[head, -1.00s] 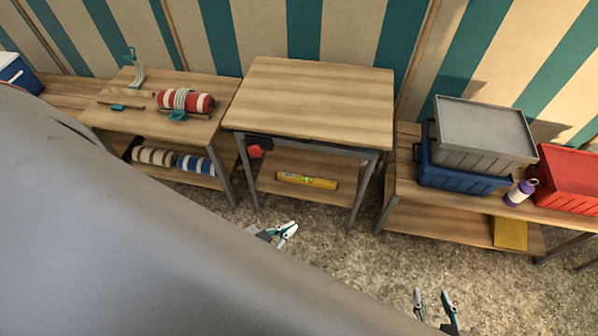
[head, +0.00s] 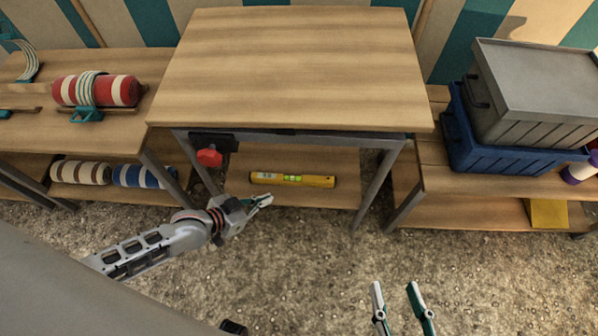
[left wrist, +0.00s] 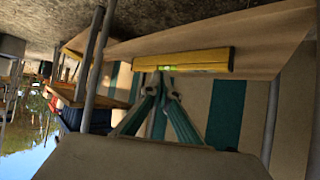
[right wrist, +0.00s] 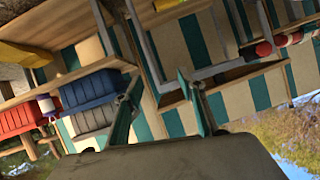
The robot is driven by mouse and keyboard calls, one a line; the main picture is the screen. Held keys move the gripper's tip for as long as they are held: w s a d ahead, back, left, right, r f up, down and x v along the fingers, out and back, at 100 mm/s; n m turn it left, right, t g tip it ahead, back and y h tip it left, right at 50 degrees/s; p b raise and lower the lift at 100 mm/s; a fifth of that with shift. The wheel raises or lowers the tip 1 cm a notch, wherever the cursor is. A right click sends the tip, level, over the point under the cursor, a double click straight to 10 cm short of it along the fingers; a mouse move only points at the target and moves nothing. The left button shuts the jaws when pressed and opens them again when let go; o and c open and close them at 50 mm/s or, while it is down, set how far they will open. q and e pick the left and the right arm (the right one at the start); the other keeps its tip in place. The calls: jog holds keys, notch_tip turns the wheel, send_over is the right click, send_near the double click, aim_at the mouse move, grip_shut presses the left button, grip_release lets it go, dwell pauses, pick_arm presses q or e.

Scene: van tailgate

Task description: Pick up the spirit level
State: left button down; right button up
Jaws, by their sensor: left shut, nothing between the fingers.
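The yellow spirit level (head: 292,179) lies flat on the lower shelf of the middle table, with a green vial near its middle. My left gripper (head: 264,200) is just in front of that shelf, below and left of the level in the head view, shut and empty. In the left wrist view the level (left wrist: 184,61) lies just beyond the closed fingertips (left wrist: 165,78). It looks apart from them, though the gap is hard to judge. My right gripper (head: 396,288) is open and empty above the ground, right of and nearer than the level.
The middle table's top (head: 295,65) overhangs the lower shelf (head: 240,165). A red knob (head: 209,157) and metal legs (head: 372,190) flank it. Striped rolls (head: 80,172) lie on the left shelf. Grey (head: 540,85) and blue (head: 500,145) crates stand at right.

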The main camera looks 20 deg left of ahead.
pick_arm(q)
notch_tip(320, 180, down, 2)
jog(key=b, duration=0.4)
send_near(298, 177)
jog(key=x, duration=0.4)
jog(key=r+x, duration=0.1)
jog(key=x, duration=0.1)
jog(key=shift+w+d, duration=0.25)
jog(key=shift+w, duration=0.05)
jog(key=shift+s+f, duration=0.15)
jog(key=shift+f, duration=0.45)
pick_arm(e)
jog(key=a+m, duration=0.1)
jog(key=s+a+m, duration=0.1)
jog(key=a+m, duration=0.1)
jog(key=a+f+m, duration=0.1)
jog(key=shift+s+a+m+t+y, duration=0.3)
jog(key=shift+s+m, duration=0.1)
pick_arm(q)
jog(key=shift+f, duration=0.1)
